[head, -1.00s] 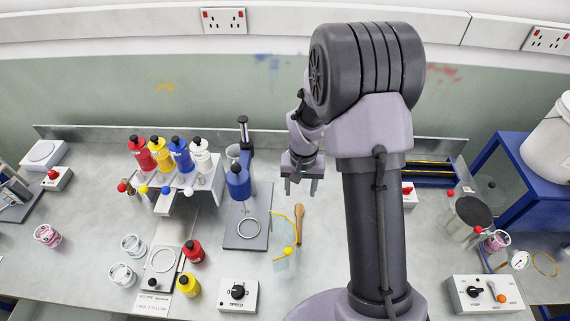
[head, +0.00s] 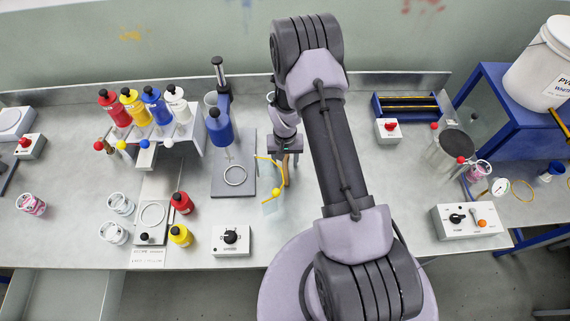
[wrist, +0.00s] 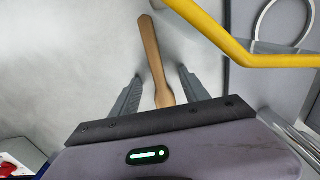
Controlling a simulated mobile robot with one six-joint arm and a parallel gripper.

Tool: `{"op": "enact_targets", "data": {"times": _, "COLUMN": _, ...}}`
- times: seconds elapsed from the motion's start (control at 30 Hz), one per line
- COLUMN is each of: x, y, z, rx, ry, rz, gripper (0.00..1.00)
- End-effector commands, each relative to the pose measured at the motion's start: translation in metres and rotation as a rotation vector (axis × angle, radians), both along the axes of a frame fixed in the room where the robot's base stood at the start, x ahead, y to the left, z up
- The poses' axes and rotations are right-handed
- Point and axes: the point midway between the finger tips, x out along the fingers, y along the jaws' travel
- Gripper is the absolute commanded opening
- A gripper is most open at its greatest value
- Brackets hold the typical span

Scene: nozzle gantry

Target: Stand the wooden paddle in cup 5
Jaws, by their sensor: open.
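The wooden paddle (wrist: 151,50) lies on the grey bench in the wrist view, its wider end toward the gripper body. My gripper (wrist: 159,80) is open, with one finger on each side of the paddle and gaps between. In the head view my gripper (head: 287,168) is low over the bench and largely hides the paddle. Two clear cups stand left of centre, one behind (head: 121,203) and one in front (head: 113,232). Cups with pink contents stand at far left (head: 31,204) and at right (head: 479,171). I cannot read which is cup 5.
A yellow bent rod with a ball (head: 276,191) stands close beside my gripper; its bar (wrist: 240,50) crosses the wrist view. A speed box (head: 231,240) is in front.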

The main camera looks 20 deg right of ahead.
Motion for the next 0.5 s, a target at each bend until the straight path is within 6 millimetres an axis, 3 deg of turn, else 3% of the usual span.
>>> {"op": "enact_targets", "data": {"times": 0.13, "x": 0.0001, "y": 0.0, "z": 0.0009, "rx": 0.0, "ry": 0.0, "rz": 0.0, "gripper": 0.53}}
{"op": "enact_targets", "data": {"times": 0.4, "x": 0.0001, "y": 0.0, "z": 0.0011, "rx": 0.0, "ry": 0.0, "rz": 0.0, "gripper": 0.0}}
{"op": "enact_targets", "data": {"times": 0.5, "x": 0.0001, "y": 0.0, "z": 0.0012, "rx": 0.0, "ry": 0.0, "rz": 0.0, "gripper": 0.0}}
